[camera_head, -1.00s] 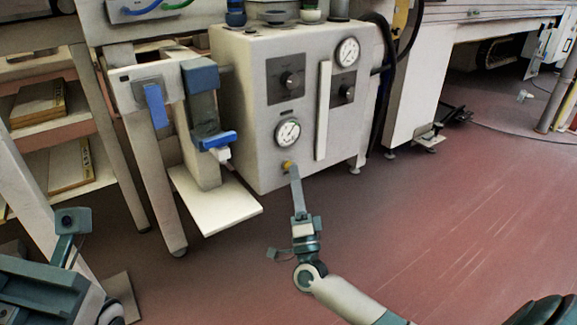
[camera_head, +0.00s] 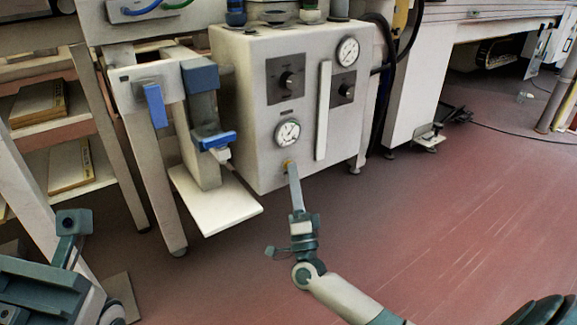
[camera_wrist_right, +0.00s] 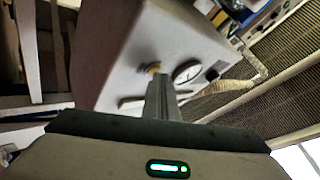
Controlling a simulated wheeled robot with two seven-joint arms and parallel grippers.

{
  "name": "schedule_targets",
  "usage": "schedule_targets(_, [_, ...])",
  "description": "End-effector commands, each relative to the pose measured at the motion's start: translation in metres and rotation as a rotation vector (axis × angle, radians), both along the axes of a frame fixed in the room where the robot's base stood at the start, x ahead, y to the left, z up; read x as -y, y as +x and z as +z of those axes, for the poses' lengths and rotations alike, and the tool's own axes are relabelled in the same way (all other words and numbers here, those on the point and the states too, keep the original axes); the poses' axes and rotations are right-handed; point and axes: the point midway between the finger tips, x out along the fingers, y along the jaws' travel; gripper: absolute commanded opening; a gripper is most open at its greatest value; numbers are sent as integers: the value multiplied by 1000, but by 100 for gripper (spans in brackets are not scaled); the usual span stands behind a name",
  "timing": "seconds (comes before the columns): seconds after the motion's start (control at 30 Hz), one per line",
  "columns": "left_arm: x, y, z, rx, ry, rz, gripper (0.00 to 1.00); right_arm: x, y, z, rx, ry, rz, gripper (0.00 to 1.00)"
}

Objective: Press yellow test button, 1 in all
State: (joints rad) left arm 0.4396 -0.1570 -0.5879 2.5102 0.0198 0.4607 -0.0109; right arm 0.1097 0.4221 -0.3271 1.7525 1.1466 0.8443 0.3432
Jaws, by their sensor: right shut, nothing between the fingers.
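The yellow test button (camera_head: 287,162) is on the front of a white machine box (camera_head: 250,150), low down, just below a round gauge (camera_head: 288,132). My right gripper (camera_head: 291,168) is shut and empty, and its fingertips are at the button, covering part of it. In the right wrist view the yellow button (camera_wrist_right: 153,67) shows just beyond the fingertips (camera_wrist_right: 160,77). Whether the tips touch or push the button in is too small to tell. At the lower left of the head view is part of my left arm; its fingertips are not clearly seen.
A blue-topped dispenser (camera_head: 202,100) with a white shelf plate (camera_head: 217,205) stands left of the box. The box also carries two dark knobs (camera_head: 288,82), an upper gauge (camera_head: 348,52) and a white vertical strip (camera_head: 323,110). Red floor (camera_head: 460,220) is open to the right.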

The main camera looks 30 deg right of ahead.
Motion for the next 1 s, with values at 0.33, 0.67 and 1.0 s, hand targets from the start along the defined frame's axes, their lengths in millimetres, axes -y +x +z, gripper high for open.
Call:
schedule_targets(0.33, [0, 0, 8, 2, 1, 0, 0, 1, -11, 1, -2, -1, 0, 0])
schedule_targets(0.67, [0, -2, 11, 9, 1, 0, 0, 1, -16, 0, 0, 0, 0, 0])
schedule_targets(1.0, [0, 0, 13, 2, 1, 1, 0, 2, -22, 1, -1, 0, 1, 0])
